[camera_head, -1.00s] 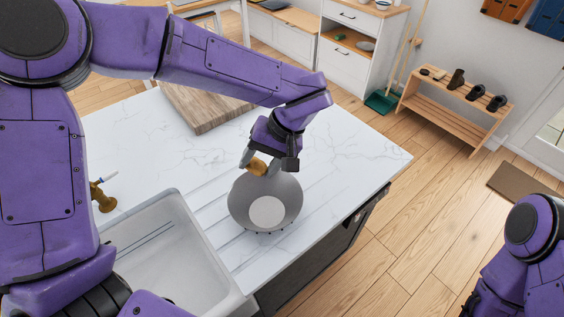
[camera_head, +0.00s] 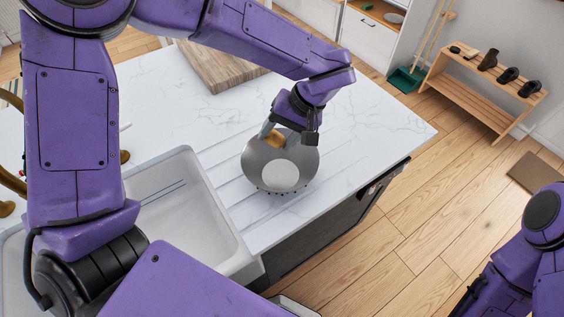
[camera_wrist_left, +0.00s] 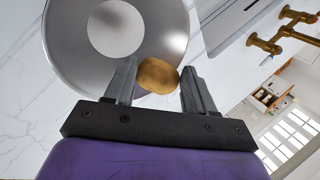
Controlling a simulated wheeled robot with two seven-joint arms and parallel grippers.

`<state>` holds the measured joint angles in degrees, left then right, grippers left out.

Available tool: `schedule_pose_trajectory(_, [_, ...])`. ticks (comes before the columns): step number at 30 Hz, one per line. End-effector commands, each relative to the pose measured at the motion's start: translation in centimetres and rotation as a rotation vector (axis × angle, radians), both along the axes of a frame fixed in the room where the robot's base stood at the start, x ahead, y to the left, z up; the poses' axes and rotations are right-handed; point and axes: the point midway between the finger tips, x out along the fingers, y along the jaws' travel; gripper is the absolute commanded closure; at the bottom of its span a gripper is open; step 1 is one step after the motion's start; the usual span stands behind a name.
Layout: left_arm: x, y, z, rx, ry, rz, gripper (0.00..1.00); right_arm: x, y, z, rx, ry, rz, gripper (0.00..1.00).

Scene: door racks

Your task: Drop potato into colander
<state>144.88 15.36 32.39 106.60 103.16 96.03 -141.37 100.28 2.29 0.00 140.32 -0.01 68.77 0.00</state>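The grey metal colander (camera_head: 255,163) stands on the white marble counter to the right of the sink. My left gripper (camera_head: 281,135) reaches over its far rim. The brown potato (camera_head: 273,138) is between the fingertips, over the colander's far inner side. In the left wrist view, the potato (camera_wrist_left: 158,76) touches both fingers of my left gripper (camera_wrist_left: 160,82), in front of the colander (camera_wrist_left: 70,40). Whether the potato touches the colander wall cannot be told. My right arm shows at the lower right; its gripper is out of the picture.
The white sink (camera_head: 190,215) lies left of the colander, with a brass tap (camera_wrist_left: 285,35) in the left wrist view. A wooden board (camera_head: 215,68) lies behind on the counter (camera_head: 375,115). A shoe rack (camera_head: 485,85) stands beyond on the floor.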

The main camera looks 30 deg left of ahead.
Motion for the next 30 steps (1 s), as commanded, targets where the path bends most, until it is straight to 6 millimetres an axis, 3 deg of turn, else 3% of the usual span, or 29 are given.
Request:
schedule_pose_trajectory(1, [0.0,0.0,0.1,0.0,-0.001,0.0,0.32,0.0,0.0,0.1,0.001,0.001,0.0,0.55])
schedule_pose_trajectory(3, [0.0,0.0,0.1,0.0,0.0,-0.001,0.16,-0.1,0.0,0.1,0.0,0.001,0.0,0.55])
schedule_pose_trajectory(14, [0.2,-0.4,0.8,0.0,-0.003,-0.001,0.16,-0.1,0.0,-0.1,0.0,0.001,0.0,0.55])
schedule_pose_trajectory(24, [1.1,-3.6,7.7,-0.002,-0.008,0.0,0.16,-0.1,0.0,-0.7,0.0,0.002,0.0,0.55])
schedule_pose_trajectory(30, [1.3,-4.4,9.6,0.0,-0.006,0.0,0.16,-0.1,0.0,-0.6,0.0,0.001,0.0,0.55])
